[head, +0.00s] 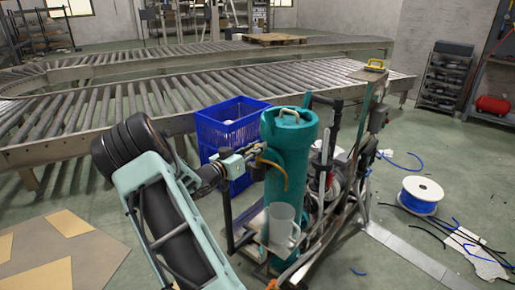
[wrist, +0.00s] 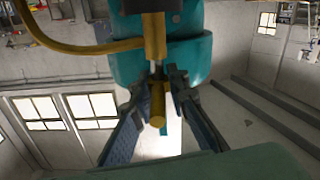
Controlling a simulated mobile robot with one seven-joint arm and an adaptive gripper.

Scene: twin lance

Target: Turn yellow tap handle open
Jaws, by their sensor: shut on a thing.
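The yellow tap handle (wrist: 158,105) shows in the wrist view, below a yellow tap body (wrist: 154,38) fixed to a teal cylinder (wrist: 200,55). My gripper (wrist: 161,112) has its two dark fingers on either side of the handle, shut on it. In the head view, my gripper (head: 250,160) is at the left side of the upright teal cylinder (head: 285,190), at the tap. A curved yellow spout pipe (head: 283,176) runs down the cylinder's front. The handle itself is mostly hidden there by the gripper. A grey mug (head: 282,228) stands below the spout.
A blue crate (head: 232,128) stands behind my gripper. A roller conveyor (head: 130,110) runs along the back. Hoses and metal frames crowd the cart right of the cylinder. A blue cable spool (head: 420,193) stands on the floor at right. Cardboard (head: 65,250) lies at front left.

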